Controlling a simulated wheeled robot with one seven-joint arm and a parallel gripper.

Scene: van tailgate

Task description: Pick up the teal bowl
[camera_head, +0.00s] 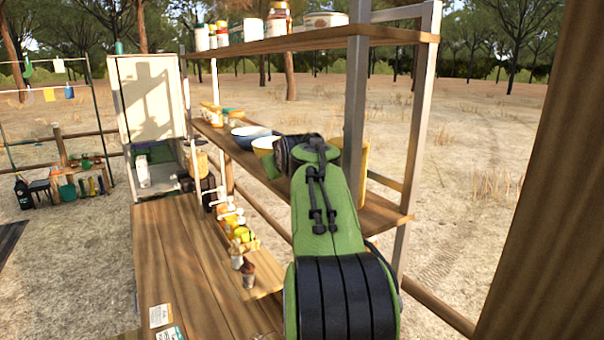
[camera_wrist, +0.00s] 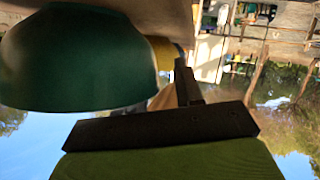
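The teal bowl (camera_wrist: 80,60) fills the left of the wrist view, very close to the camera. That view is upside down, so the bowl's rim lies at its lower edge. A small teal patch (camera_head: 270,165) shows beside my wrist on the middle shelf in the head view; it may be the same bowl. My gripper (camera_wrist: 184,75) shows one dark finger just right of the bowl. The other finger is not visible, and the bowl may hide it. Contact and the finger gap cannot be made out. In the head view my own arm hides the fingers.
A blue bowl (camera_head: 250,132) and a pale yellow bowl (camera_head: 265,144) stand close by on the middle shelf (camera_head: 385,212). A shelf post (camera_head: 357,85) rises right beside my wrist. The upper shelf (camera_head: 310,38) holds jars and tins. Small bottles line the lower wooden surface (camera_head: 165,250).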

